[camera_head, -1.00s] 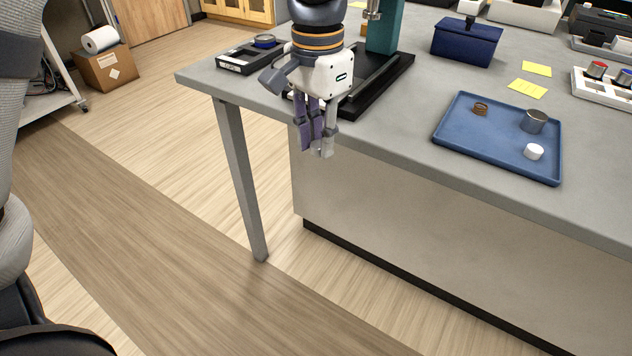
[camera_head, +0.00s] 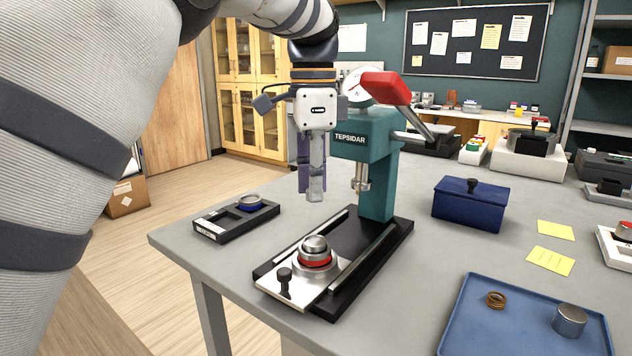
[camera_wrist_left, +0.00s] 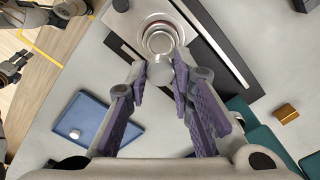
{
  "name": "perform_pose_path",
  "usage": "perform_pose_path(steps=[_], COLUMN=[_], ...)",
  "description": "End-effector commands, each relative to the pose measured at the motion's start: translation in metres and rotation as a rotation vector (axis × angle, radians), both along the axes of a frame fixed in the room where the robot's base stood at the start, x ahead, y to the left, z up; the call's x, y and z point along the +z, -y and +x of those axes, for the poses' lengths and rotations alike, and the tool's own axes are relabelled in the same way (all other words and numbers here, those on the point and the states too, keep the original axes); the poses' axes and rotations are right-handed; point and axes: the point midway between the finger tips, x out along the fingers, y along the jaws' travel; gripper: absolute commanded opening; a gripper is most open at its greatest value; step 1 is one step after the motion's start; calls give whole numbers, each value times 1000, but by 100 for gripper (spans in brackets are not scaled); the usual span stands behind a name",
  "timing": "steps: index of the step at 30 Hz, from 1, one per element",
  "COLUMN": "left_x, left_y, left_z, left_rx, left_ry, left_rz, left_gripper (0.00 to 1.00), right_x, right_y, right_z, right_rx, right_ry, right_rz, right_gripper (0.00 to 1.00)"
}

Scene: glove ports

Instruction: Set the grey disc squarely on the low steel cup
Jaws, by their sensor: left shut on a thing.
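The low steel cup (camera_head: 315,262), with a red band and a shiny domed top, sits on the steel plate of the teal press; its round rings show in the left wrist view (camera_wrist_left: 159,38). My left gripper (camera_head: 316,190) hangs pointing down above and behind the cup, clear of it. Its fingers are closed on a small pale grey thing, apparently the grey disc (camera_wrist_left: 160,70), seen between the fingertips in the left wrist view. Dark jointed parts at the left wrist view's left edge may be my right gripper (camera_wrist_left: 12,72).
The teal press (camera_head: 370,150) with its red lever stands close beside my left gripper. A black holder (camera_head: 236,220) lies left, a navy box (camera_head: 470,204) right. A blue tray (camera_head: 480,300) holds a brown ring (camera_head: 496,300) and a steel cylinder (camera_head: 569,320).

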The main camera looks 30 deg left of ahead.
Motion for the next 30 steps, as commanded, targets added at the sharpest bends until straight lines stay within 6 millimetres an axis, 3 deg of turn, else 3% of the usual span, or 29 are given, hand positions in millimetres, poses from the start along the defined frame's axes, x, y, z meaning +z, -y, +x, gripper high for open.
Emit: perform_pose_path(steps=[15,30], left_x=[-53,-58], left_y=[0,0], left_z=[0,0], left_rx=[2,1], left_ry=[-2,-1], left_rz=[1,2], left_gripper=[7,7], right_x=[0,0], right_y=[0,0], right_z=[0,0], right_rx=[0,0], right_ry=[1,1], right_rz=[0,0], right_gripper=[40,40])
